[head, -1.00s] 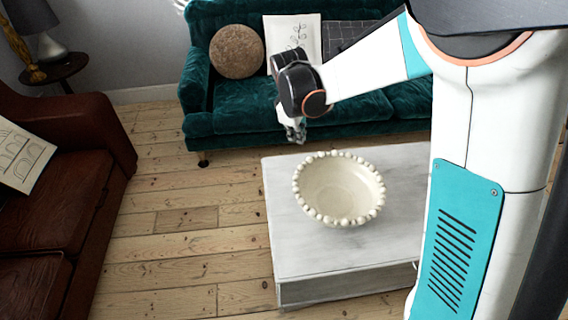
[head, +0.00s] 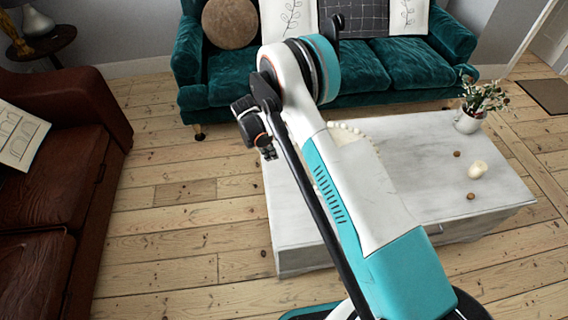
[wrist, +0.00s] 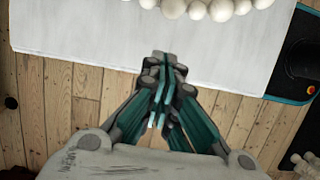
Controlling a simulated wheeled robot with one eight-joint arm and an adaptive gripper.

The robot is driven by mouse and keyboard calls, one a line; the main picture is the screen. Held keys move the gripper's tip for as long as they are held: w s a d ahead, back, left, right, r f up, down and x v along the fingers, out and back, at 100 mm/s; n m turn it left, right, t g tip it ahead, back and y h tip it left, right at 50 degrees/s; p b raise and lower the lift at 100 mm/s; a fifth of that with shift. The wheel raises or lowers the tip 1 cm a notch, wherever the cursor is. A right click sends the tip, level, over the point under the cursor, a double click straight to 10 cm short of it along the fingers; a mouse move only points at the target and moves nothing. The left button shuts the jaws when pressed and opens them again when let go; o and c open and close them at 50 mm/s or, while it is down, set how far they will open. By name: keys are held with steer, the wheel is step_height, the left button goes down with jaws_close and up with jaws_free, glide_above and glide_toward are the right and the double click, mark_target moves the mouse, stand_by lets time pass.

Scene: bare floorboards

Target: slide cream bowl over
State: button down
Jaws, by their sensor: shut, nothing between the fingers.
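The cream bowl with a beaded rim (head: 357,131) stands on the white table (head: 430,160). My arm hides most of it in the head view, where only part of its far rim shows. In the wrist view a row of its beads (wrist: 198,9) shows at the top edge. My gripper (head: 268,153) appears at the table's left edge in the head view, apart from the bowl. In the wrist view my gripper (wrist: 166,66) is shut and empty, its fingertips showing over the table's edge with a gap to the beads.
A white vase with a plant (head: 468,121), a cream candle (head: 478,169) and small brown balls (head: 457,154) are on the table's right part. A teal sofa (head: 400,65) stands behind, a brown leather sofa (head: 60,170) at left. The floor between is clear.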

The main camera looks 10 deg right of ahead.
steer(key=b+x, duration=0.4)
steer(key=x, duration=0.6)
steer(key=shift+f, duration=0.15)
steer(key=d+b, duration=0.1)
steer(key=d, duration=0.1)
steer(key=shift+d, duration=0.4)
steer(key=shift+d+r, duration=0.25)
steer(key=shift+d, duration=0.3)
steer(key=shift+d, duration=0.1)
steer(key=d, duration=3.1)
steer(key=shift+s+d, duration=0.15)
steer(key=shift+s, duration=0.1)
